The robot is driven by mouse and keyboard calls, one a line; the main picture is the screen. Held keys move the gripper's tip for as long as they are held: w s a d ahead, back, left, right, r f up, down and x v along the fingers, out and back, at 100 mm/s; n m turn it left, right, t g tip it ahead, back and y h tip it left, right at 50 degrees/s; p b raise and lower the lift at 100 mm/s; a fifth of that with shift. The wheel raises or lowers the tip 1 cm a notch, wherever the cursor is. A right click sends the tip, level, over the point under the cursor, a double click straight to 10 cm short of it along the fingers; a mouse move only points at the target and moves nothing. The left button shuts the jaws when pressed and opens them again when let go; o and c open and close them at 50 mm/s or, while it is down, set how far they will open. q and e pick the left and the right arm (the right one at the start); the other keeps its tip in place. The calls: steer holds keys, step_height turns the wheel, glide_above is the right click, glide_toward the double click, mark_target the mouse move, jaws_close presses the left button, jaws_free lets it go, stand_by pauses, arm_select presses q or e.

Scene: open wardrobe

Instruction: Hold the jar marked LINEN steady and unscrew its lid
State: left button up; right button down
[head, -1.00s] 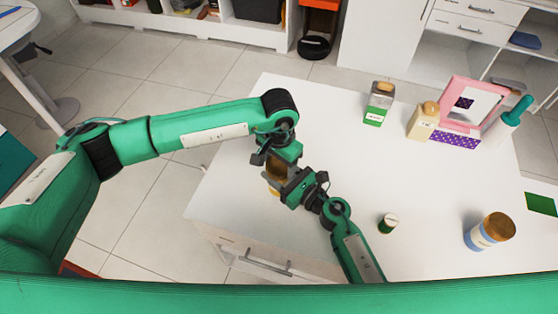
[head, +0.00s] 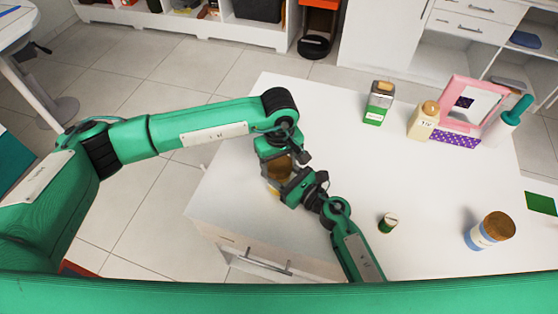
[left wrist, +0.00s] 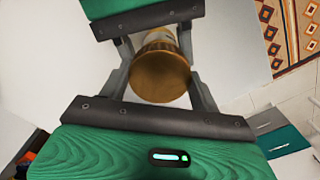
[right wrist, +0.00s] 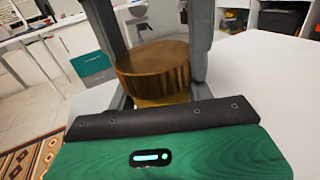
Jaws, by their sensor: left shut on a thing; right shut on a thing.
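The jar (head: 272,186) with a brown lid (head: 280,169) stands near the left front part of the white table, partly hidden by both grippers; its marking is not readable. My left gripper (head: 281,160) comes in above the jar and is shut around the lid. The left wrist view looks onto the lid's top (left wrist: 160,78), with the pale-labelled body (left wrist: 158,38) beyond. My right gripper (head: 290,180) comes from the near right side and is shut on the jar body under the lid. The right wrist view shows the lid (right wrist: 155,68) with a yellowish body below it.
On the white table (head: 330,150) are a green-labelled container (head: 378,105), a beige bottle (head: 423,120), a pink frame (head: 472,100), a teal-topped bottle (head: 508,120), a small green tin (head: 388,222) and a brown-lidded blue-and-white jar (head: 488,232). The table's middle is clear.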

arm_select(q)
steer(key=n, duration=0.6)
steer(key=shift+n, duration=0.3)
steer(key=n, duration=2.2)
steer(key=shift+r+n, duration=0.1)
steer(key=shift+n, duration=0.3)
steer(key=n, duration=1.1)
steer(key=shift+n, duration=0.3)
steer(key=shift+r, duration=0.15)
